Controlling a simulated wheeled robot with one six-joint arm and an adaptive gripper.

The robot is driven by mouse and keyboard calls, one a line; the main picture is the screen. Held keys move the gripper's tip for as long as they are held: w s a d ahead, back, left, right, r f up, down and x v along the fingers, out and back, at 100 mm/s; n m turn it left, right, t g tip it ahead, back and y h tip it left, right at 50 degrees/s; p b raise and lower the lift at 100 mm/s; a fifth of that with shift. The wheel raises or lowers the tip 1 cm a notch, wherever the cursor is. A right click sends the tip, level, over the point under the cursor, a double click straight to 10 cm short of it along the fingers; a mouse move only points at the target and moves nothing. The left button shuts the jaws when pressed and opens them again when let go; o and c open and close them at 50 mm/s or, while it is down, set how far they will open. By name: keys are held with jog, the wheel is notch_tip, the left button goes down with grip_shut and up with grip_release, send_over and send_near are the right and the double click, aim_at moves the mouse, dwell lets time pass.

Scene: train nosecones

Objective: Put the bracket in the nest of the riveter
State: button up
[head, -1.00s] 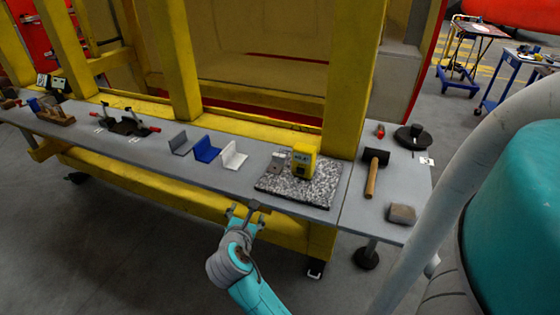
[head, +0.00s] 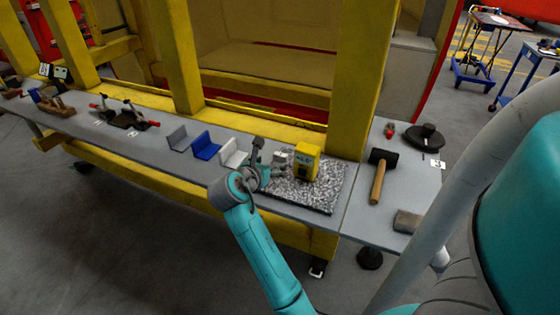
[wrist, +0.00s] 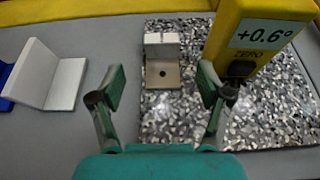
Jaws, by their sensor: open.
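A small grey metal bracket (wrist: 162,73), L-shaped with a hole in its flat leg, stands on a speckled granite plate (wrist: 175,128). It also shows in the head view (head: 280,158), partly behind my gripper. My gripper (wrist: 162,82) is open and empty; in the wrist view the bracket appears between and beyond its fingertips. In the head view my gripper (head: 264,160) is over the left edge of the plate. I cannot tell for sure which bench device is the riveter; a dark fixture with red-tipped handles (head: 124,118) stands farther left.
A yellow level gauge (head: 307,162) reading +0.6° stands close right of the bracket. White (head: 233,153), blue (head: 206,146) and grey (head: 178,139) angle pieces stand left. A mallet (head: 379,178) lies right. Yellow posts rise behind the bench.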

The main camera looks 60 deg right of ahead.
aim_at(279, 157)
jog(key=shift+r+x, duration=0.15)
jog(key=shift+x, duration=1.45)
jog(key=shift+r+x, duration=0.15)
jog(key=shift+x, duration=1.5)
jog(key=c, duration=1.3)
notch_tip(279, 157, up, 10)
jog(key=shift+r, duration=0.1)
jog(key=shift+c, duration=0.2)
